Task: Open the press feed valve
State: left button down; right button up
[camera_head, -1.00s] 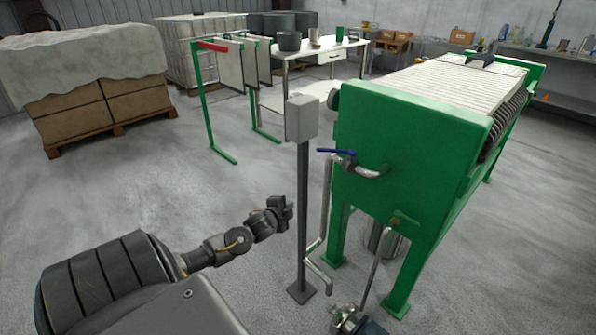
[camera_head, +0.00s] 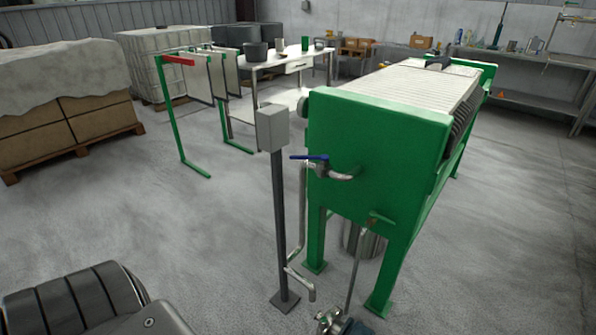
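The press feed valve has a blue lever handle (camera_head: 309,157) on a metal pipe fitting (camera_head: 322,170) at the front face of the green filter press (camera_head: 378,150). The lever points left, roughly level, from the valve body. A bent silver pipe (camera_head: 345,175) runs from the valve into the press plate. Neither gripper is in the frame. Only a dark part of my own body shows at the lower left, well apart from the valve.
A grey box (camera_head: 271,127) on a post stands just left of the valve. A pump (camera_head: 338,324) sits on the floor at the bottom. A green rack (camera_head: 178,120), a white table (camera_head: 300,62) and a covered pallet (camera_head: 65,105) stand behind. Floor at left is open.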

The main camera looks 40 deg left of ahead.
aim_at(306, 157)
jog(key=k, duration=0.55)
jog(key=z, duration=0.3)
jog(key=i, duration=1.55)
jog(key=u, duration=0.85)
